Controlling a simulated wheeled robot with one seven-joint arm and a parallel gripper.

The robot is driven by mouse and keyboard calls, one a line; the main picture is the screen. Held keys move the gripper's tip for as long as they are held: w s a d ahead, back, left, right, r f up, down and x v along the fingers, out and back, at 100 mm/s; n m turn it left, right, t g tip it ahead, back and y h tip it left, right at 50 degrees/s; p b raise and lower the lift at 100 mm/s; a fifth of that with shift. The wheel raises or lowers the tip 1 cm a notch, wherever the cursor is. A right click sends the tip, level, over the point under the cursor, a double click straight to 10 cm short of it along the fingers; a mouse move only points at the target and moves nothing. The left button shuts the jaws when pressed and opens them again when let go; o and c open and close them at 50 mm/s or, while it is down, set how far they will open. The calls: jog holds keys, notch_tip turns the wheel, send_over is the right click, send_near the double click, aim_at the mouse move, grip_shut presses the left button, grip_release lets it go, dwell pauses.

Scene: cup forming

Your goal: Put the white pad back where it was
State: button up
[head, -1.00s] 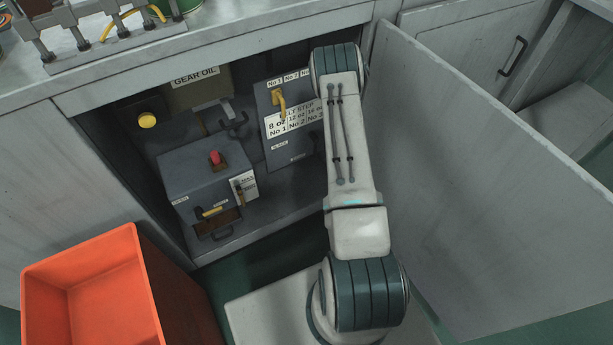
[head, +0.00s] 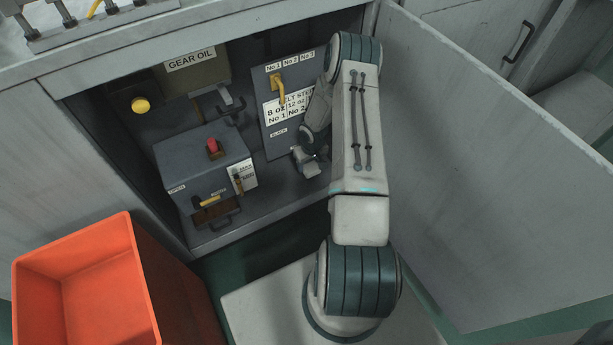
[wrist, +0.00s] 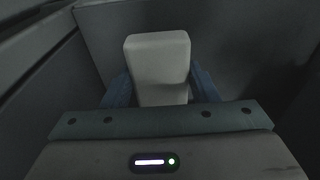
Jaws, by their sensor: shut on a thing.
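The white pad (wrist: 158,62) is a pale block with rounded edges, upright in the middle of the wrist view. My gripper (wrist: 160,82) is shut on it, with one blue finger on each side. In the head view my gripper (head: 310,160) is inside the open cabinet, low and to the right, in front of the grey panel (head: 278,140) with the yellow handle. The pad cannot be clearly told from the gripper in that view. My arm hides the right part of the cabinet.
A grey box (head: 203,160) with a red knob stands left on the cabinet floor (head: 262,205). A tan GEAR OIL container (head: 190,77) is behind it. The open door (head: 500,170) stands at right. An orange bin (head: 130,225) is at front left.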

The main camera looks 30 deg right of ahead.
aim_at(310, 170)
jog(key=f, duration=0.2)
jog(key=f+b, duration=0.1)
jog(key=shift+s+f, duration=0.2)
jog(key=shift+f, duration=0.2)
jog(key=shift+w+f+b, duration=0.2)
jog(key=shift+f+b, duration=0.45)
jog(key=shift+f, duration=0.95)
jog(key=shift+f, duration=0.15)
jog(key=o, duration=1)
